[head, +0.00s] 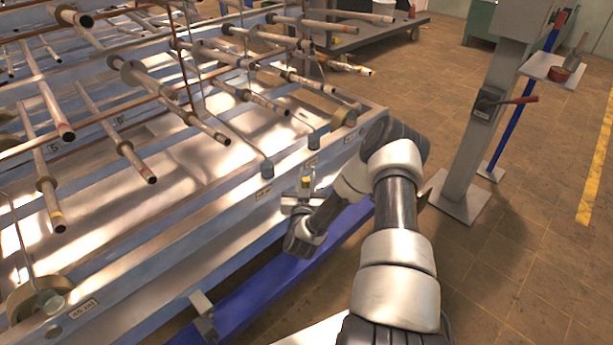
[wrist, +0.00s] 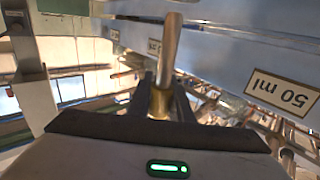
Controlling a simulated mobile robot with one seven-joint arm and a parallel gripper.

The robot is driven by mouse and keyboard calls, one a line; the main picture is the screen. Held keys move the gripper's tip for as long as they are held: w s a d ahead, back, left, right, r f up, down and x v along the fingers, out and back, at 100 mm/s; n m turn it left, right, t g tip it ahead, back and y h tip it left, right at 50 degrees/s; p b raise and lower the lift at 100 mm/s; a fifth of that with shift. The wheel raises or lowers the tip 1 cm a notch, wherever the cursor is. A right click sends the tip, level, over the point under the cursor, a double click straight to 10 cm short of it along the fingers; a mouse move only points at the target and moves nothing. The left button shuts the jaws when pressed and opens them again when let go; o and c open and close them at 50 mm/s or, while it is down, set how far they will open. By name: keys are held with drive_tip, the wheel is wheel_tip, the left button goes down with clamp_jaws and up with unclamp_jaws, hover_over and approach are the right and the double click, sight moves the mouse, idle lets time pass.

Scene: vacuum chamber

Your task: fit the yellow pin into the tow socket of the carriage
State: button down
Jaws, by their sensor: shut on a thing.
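My gripper (head: 303,197) is at the side of the carriage (head: 215,215), low near its blue lower beam (head: 270,275). It is shut on the pin (wrist: 170,48), which shows in the wrist view as a metallic shaft with a gold-yellow collar (wrist: 160,103) between the fingers (wrist: 162,92). In the head view a small yellow part (head: 307,182) shows above the fingers. The shaft's far end overlaps the pale blue side rail in the wrist view; I cannot tell whether it touches. I cannot make out the tow socket for certain.
A grey bracket (head: 203,308) sits on the blue beam at lower left. Many metal tubes (head: 130,155) stick out above the carriage. A grey post (head: 484,120) with a red-handled lever stands at right. The tiled floor (head: 515,250) there is mostly clear.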

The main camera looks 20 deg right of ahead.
drive_tip(key=shift+f+b, duration=1.9)
drive_tip(key=shift+f, duration=0.5)
drive_tip(key=shift+f, duration=0.2)
idle(0.3)
drive_tip(key=shift+f, duration=1.35)
drive_tip(key=c, duration=1.5)
unclamp_jaws()
